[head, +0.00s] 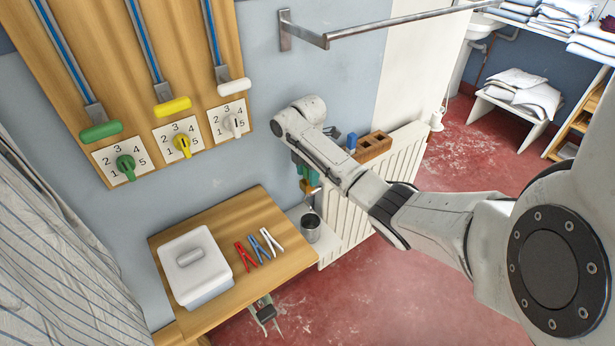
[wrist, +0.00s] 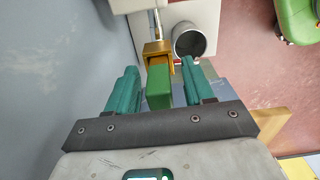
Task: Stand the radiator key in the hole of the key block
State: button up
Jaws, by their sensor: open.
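A green block-shaped handle with a brass fork-like end, which looks like the radiator key (wrist: 160,88), sits between the teal fingers of my gripper (wrist: 160,67) in the wrist view. My gripper is open around it, with a visible gap to each finger. In the head view my gripper (head: 305,172) hangs at the near end of the radiator, with the brass part (head: 308,187) just below it. A thin metal stem shows beyond the brass. A brown block with dark holes, which looks like the key block (head: 374,149), rests on top of the radiator.
A metal cup (head: 311,228) stands beside the brass part; it also shows in the wrist view (wrist: 189,40). A small blue item (head: 351,141) is by the brown block. The white radiator (head: 375,185) runs along the wall. A wooden table (head: 215,222) holds a white box and pegs.

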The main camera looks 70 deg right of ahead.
jog(key=shift+f, duration=0.15)
grip_shut()
dwell(0.4)
